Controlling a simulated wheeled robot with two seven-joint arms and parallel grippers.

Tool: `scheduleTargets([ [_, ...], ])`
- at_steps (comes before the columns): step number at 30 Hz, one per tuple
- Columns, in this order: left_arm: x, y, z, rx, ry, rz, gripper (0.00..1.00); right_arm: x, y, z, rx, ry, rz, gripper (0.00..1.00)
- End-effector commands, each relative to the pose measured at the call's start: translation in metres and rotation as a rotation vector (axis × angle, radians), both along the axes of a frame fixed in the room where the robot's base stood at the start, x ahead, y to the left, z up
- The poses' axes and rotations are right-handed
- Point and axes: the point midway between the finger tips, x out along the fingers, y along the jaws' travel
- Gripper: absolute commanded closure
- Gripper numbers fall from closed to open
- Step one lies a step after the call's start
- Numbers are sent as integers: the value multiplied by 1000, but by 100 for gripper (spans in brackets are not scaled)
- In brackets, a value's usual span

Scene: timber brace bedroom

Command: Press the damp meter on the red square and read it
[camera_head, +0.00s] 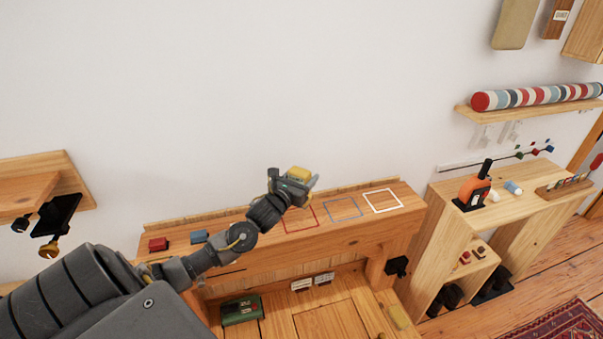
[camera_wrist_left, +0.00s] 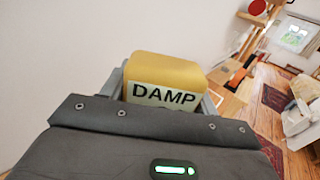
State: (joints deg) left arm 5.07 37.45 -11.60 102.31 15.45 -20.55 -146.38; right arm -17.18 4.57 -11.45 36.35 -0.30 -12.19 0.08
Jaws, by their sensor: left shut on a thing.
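The yellow damp meter (camera_wrist_left: 166,78), with a white label reading DAMP, sits between the jaws of my left gripper in the left wrist view. In the head view my left gripper (camera_head: 291,183) is shut on this meter (camera_head: 299,173) and appears above the wooden ledge, near the red square. The red square outline (camera_head: 301,222) lies on the ledge (camera_head: 411,208), partly hidden by my gripper and wrist. I cannot tell whether the meter touches anything. No reading shows. My right gripper is in neither view.
A blue square (camera_head: 343,218) and a white square (camera_head: 382,211) lie right of the red one. A red block (camera_head: 158,244) and a blue block (camera_head: 199,237) sit on the ledge at left. A green box (camera_head: 242,309) lies below. A wooden stand (camera_head: 443,221) is at right.

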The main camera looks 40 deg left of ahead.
Motion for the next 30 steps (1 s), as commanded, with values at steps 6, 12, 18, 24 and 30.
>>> scheduleTargets([
  [6, 0, 3, 2, 0, -2, 6, 63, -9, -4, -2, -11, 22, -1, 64],
  [12, 0, 3, -5, 0, -1, 6, 63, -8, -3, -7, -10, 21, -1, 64],
  [18, 0, 3, -22, -1, 0, 6, 63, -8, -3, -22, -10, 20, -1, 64],
  [24, 0, 3, -44, 0, 0, 5, 63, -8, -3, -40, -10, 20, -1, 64],
  [30, 0, 3, -58, 0, -2, 5, 63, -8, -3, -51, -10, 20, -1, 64],
])
